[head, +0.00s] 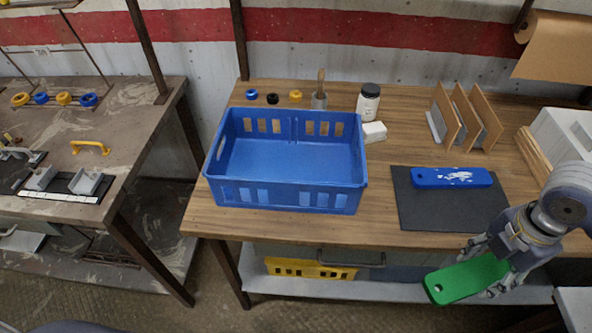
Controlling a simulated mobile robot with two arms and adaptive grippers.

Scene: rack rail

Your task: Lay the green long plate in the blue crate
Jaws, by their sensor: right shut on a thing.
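The green long plate (463,280) is in my right gripper (492,268), which is shut on its right end. The plate is held in front of the bench's front edge, at the lower right of the head view, with its free end pointing left. The blue crate (288,197) stands on the wooden bench, left of the plate and apart from it. It is open at the top and its visible floor is empty. My left gripper is not in view.
A blue plate (451,177) lies on a dark mat (419,212) right of the crate. Upright boards (466,118) stand at the back right. A yellow crate (311,270) sits below.

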